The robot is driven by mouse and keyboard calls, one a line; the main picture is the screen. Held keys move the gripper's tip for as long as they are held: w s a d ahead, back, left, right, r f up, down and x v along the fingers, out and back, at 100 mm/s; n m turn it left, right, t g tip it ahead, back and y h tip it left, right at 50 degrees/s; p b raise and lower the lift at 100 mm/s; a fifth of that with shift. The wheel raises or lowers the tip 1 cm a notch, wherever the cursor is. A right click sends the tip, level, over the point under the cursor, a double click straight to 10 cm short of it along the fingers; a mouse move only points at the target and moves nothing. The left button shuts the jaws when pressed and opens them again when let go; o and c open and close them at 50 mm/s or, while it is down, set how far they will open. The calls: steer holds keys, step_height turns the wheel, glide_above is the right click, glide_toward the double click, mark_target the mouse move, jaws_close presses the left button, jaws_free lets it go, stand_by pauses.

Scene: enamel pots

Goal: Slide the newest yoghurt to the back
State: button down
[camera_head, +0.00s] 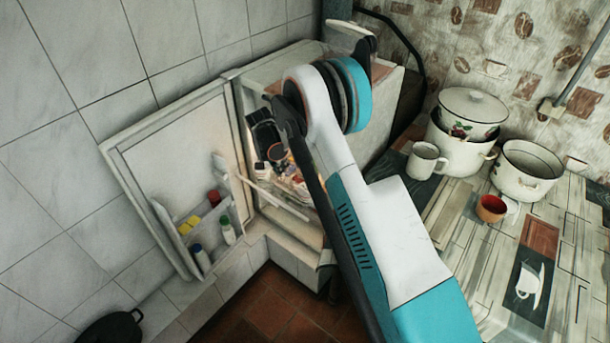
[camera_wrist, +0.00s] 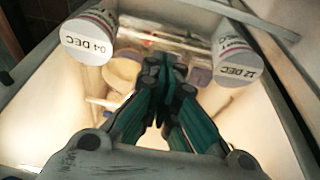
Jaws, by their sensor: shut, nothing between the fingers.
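Two yoghurt cups show in the wrist view: one marked "04 DEC" (camera_wrist: 89,38) at upper left, and one marked "12 DEC" (camera_wrist: 237,65) at right, the later of the two dates. My gripper (camera_wrist: 165,68) is shut and empty, between the two cups in the picture and apart from both. In the head view the small fridge (camera_head: 262,85) stands open and my arm reaches across its opening. The arm hides part of the inside, and I cannot make out the two cups there.
The open fridge door (camera_head: 168,150) is at left, with bottles (camera_head: 226,230) on its rack. Other food (camera_head: 278,176) crowds the fridge inside. Enamel pots (camera_head: 527,170) and a white mug (camera_head: 425,160) stand on the counter at right. A dark pan (camera_head: 112,328) shows at lower left.

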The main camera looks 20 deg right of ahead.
mark_target(300, 171)
steer(key=b+x, duration=0.3)
steer(key=x, duration=0.7)
steer(key=shift+f, duration=0.35)
steer(key=shift+w+d+r+b, duration=0.1)
steer(key=shift+w+d+b, duration=0.1)
steer(key=shift+w+d, duration=0.25)
steer(key=shift+w+d+r+b, duration=0.2)
steer(key=shift+w+d, duration=0.1)
steer(key=shift+d, duration=0.35)
steer(key=shift+w+d, duration=0.4)
steer(key=shift+d, duration=0.05)
steer(key=shift+r, duration=0.1)
steer(key=shift+w+d, duration=0.1)
steer(key=shift+d, duration=0.1)
steer(key=w+d, duration=0.1)
steer(key=w+d+b, duration=0.1)
steer(key=d, duration=0.1)
steer(key=shift+w+d, duration=0.1)
steer(key=shift+w, duration=0.1)
steer(key=shift+s+a, duration=0.15)
steer(key=shift+a, duration=0.1)
steer(key=shift+d, duration=0.15)
